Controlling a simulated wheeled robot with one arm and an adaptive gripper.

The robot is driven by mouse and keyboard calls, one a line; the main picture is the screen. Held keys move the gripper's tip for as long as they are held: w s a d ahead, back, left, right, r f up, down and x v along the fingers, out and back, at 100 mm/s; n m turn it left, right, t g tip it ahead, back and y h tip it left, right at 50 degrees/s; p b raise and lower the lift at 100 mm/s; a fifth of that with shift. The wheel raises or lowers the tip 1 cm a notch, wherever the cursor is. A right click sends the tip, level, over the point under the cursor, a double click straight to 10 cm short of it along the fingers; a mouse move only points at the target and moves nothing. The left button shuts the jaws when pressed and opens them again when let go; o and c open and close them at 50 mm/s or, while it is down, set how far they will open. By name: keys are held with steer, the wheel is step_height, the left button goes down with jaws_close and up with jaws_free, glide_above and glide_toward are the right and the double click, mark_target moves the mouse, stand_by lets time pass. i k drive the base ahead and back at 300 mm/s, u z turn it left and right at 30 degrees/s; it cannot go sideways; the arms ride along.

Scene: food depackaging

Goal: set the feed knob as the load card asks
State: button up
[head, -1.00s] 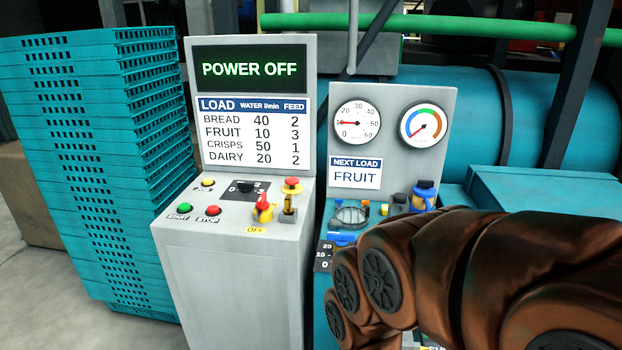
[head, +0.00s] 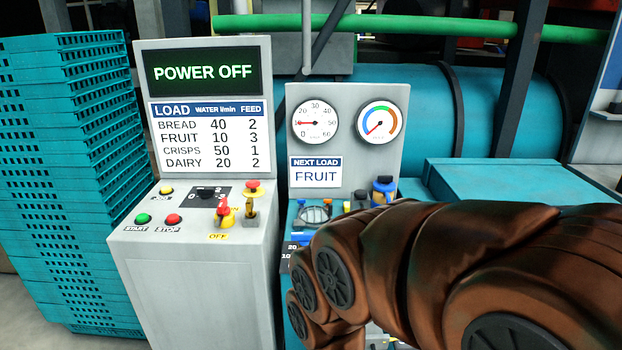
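The feed knob (head: 206,192), a black rotary knob on a black plate with small white numbers, sits on the sloped top of the grey control cabinet. Its exact pointer position is too small to tell. The load card (head: 323,177) reads NEXT LOAD FRUIT. The load table (head: 208,139) above the knob lists FRUIT with water 10 and feed 3. The screen (head: 202,72) reads POWER OFF. My brown-covered arm fills the lower right, apart from the knob. My gripper is not visible.
Around the knob are a green START button (head: 143,219), a red STOP button (head: 174,218), a yellow button (head: 166,190) and a red-and-yellow switch (head: 226,212) marked OFF. Two gauges (head: 316,122) stand right. Stacked teal crates (head: 65,180) stand close on the left.

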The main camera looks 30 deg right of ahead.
mark_target(205, 193)
steer(key=u, duration=0.9)
steer(key=i, duration=0.9)
steer(key=u, duration=0.65)
steer(key=i, duration=0.85)
steer(key=z, duration=0.95)
steer(key=i, duration=0.6)
steer(key=z, duration=0.65)
